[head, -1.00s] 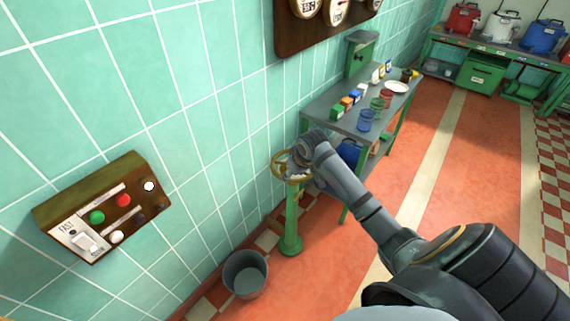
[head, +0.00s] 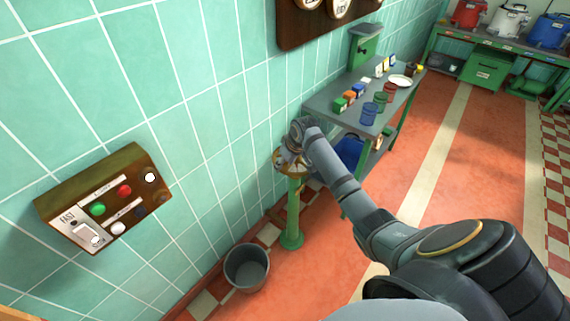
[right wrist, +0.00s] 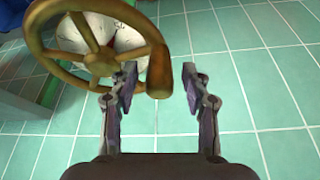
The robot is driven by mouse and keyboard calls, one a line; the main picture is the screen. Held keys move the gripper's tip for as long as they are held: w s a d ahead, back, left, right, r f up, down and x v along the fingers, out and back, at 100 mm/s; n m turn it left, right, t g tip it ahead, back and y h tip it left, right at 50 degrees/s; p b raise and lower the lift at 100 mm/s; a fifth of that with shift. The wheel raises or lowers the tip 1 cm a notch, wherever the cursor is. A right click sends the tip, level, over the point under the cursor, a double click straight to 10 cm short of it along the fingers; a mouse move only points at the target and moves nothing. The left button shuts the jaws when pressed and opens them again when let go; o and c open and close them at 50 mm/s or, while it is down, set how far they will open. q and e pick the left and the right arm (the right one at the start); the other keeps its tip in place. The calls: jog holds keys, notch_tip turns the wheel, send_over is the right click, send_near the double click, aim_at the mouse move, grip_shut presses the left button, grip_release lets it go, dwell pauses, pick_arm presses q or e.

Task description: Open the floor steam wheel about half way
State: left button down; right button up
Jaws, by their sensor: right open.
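The steam wheel (head: 279,168) is a brass ring on a green floor post (head: 293,212) by the tiled wall. In the right wrist view the wheel (right wrist: 52,68) shows its spokes, with a pale dial with red (right wrist: 108,35) behind them. Its stubby brass handle (right wrist: 160,74) stands at the rim between my right fingertips. My right gripper (right wrist: 160,84) is open, with a finger on each side of the handle; no firm grip shows. In the head view my right gripper (head: 289,156) is over the wheel and hides part of it. My left gripper is out of view.
A grey bucket (head: 247,268) stands on the floor left of the post. A green-legged bench (head: 338,112) with jars and small boxes is close behind the wheel. A wall button box (head: 105,200) is at the left. Open orange floor lies to the right.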

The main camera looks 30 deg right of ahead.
grip_shut()
dwell(0.3)
dwell(0.3)
